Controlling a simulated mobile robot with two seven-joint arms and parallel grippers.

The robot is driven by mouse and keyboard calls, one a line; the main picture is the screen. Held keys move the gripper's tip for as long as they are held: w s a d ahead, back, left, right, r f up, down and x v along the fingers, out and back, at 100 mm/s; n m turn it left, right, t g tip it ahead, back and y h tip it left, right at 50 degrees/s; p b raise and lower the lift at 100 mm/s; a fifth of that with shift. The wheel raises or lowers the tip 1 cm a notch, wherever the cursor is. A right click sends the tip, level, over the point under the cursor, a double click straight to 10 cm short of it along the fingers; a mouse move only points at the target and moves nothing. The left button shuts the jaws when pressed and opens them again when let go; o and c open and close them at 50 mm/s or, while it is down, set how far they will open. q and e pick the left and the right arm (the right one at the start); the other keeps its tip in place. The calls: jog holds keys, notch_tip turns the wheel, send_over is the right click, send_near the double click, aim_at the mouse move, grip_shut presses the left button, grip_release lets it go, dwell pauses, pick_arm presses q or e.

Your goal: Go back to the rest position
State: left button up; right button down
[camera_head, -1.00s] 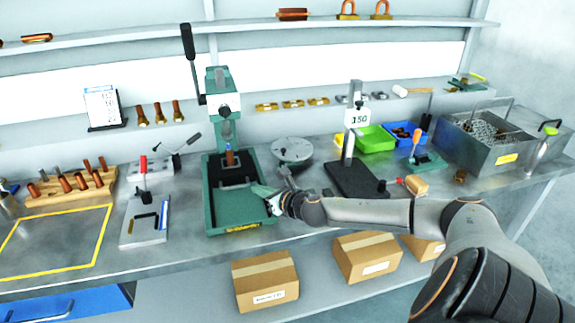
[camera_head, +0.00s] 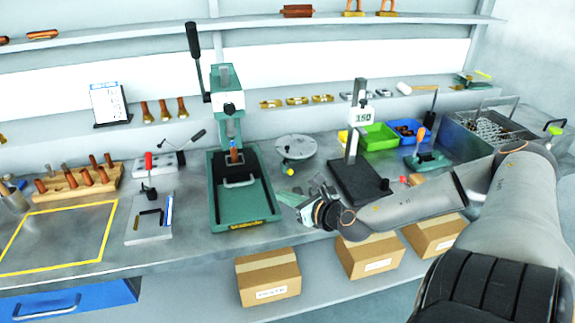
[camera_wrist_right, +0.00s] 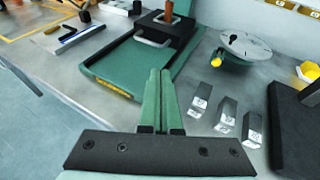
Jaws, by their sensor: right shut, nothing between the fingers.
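My right gripper (camera_head: 284,196) is over the front of the bench, just right of the green press. In the right wrist view its two green fingers (camera_wrist_right: 158,92) are together with nothing between them. The green arbor press (camera_head: 247,205) stands on the bench, and a copper-coloured piece (camera_head: 234,156) is upright at its ram. The press base (camera_wrist_right: 105,70) lies just beyond the fingers in the right wrist view. My left gripper is in neither view.
Several small metal blocks (camera_wrist_right: 224,114) lie right of the fingers. A round plate (camera_head: 296,147) and a dark-based height stand (camera_head: 358,183) are nearby. A yellow-outlined area (camera_head: 62,207) is clear at left. Cardboard boxes (camera_head: 268,277) sit below the bench.

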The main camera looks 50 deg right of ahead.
jog(key=shift+s+a+r, duration=0.1)
jog(key=shift+s, duration=0.05)
jog(key=s+a+f+m+h, duration=0.1)
jog(key=s+f+m, duration=0.1)
jog(key=m, duration=0.2)
jog(key=s+a+f+m+g+h, duration=0.1)
jog(key=s+f+m, duration=0.1)
jog(key=m, duration=0.3)
jog(key=s+a+f+m+g+h, duration=0.1)
jog(key=s+f+m, duration=0.1)
jog(key=m, duration=0.2)
jog(key=shift+s+a+f, duration=0.1)
jog(key=shift+a+f, duration=0.05)
jog(key=shift+a, duration=0.1)
jog(key=s+a+f+m+g+y, duration=0.2)
jog(key=s+a+f+m+g, duration=0.15)
jog(key=s+a+m, duration=0.55)
jog(key=s+a+f+m+g+y, duration=0.25)
jog(key=s+a+m+g, duration=0.3)
jog(key=a+m, duration=0.5)
jog(key=w+a+f+t+y, duration=0.1)
jog(key=w+f+t, duration=0.1)
jog(key=f, duration=0.3)
jog(key=w+a+f+t+y, duration=0.1)
jog(key=a+f+t, duration=0.1)
jog(key=f+t, duration=0.2)
jog(key=shift+w+a+f, duration=0.3)
jog(key=shift+w+f, duration=0.1)
jog(key=shift+f, duration=0.6)
